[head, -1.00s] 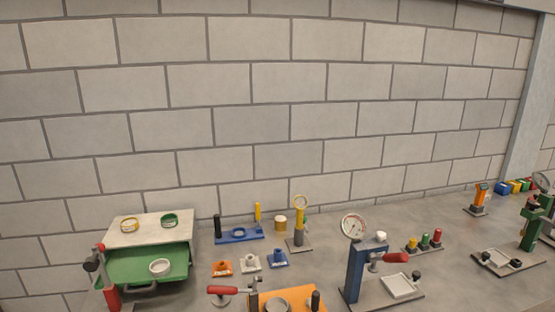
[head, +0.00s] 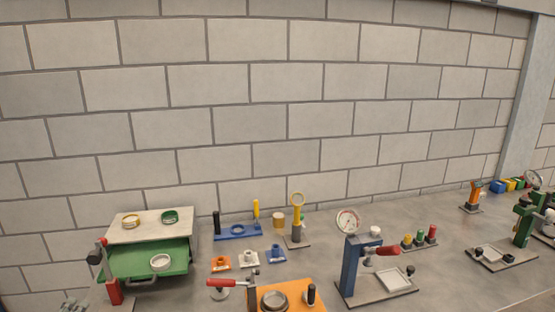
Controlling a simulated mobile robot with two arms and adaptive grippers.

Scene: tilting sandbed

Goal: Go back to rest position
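My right gripper is not in view. No arm is seen touching anything on the bench.
A grey bench (head: 450,285) runs along a block wall (head: 270,100). On it stand a green drawer unit (head: 145,262) with its drawer open, an orange fixture (head: 290,298), a blue press (head: 358,268) with a gauge, and a green press (head: 523,225) at right.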

